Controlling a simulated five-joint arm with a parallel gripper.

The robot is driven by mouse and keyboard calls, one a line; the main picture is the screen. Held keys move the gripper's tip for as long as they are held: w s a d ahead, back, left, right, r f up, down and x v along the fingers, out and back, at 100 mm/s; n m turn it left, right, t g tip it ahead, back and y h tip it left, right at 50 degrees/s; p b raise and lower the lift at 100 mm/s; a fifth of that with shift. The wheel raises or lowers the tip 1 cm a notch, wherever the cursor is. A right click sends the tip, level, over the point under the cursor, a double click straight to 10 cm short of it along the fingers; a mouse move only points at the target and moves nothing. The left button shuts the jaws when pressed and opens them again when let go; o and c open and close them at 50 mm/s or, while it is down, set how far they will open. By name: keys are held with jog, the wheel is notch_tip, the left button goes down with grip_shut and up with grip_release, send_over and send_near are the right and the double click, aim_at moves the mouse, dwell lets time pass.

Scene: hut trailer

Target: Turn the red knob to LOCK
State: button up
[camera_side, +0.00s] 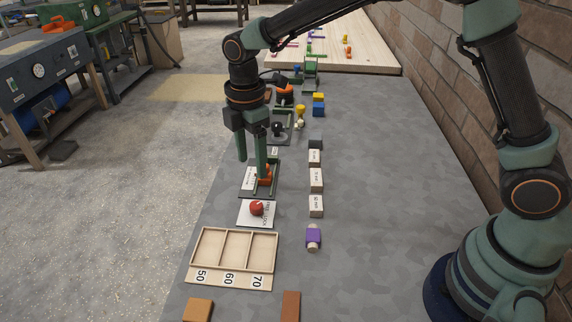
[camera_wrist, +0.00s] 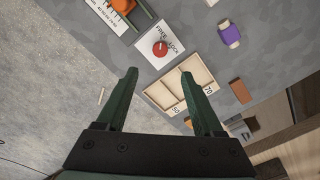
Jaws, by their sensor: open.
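The red knob (camera_side: 256,208) sits on a white plate (camera_side: 243,219) with dark lettering, on the grey table. In the wrist view the red knob (camera_wrist: 160,48) has a pale pointer mark, and the plate's lettering includes LOCK and what looks like FREE. My gripper (camera_side: 253,170) is open and empty. In the side view it hangs just behind the knob, above and beside an orange part. In the wrist view my gripper's fingertips (camera_wrist: 159,74) are spread wide, with the knob beyond and between them. No contact with the knob shows.
A wooden tray (camera_side: 229,282) marked 50, 60, 70 lies in front of the knob plate. An orange part on a green-railed base (camera_side: 273,182) stands behind it. A purple piece (camera_side: 313,237) and labelled blocks (camera_side: 316,180) lie to the right.

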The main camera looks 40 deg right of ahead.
aim_at(256, 205)
notch_tip(256, 205, down, 12)
jog(key=shift+f, duration=0.1)
dwell(0.5)
grip_shut()
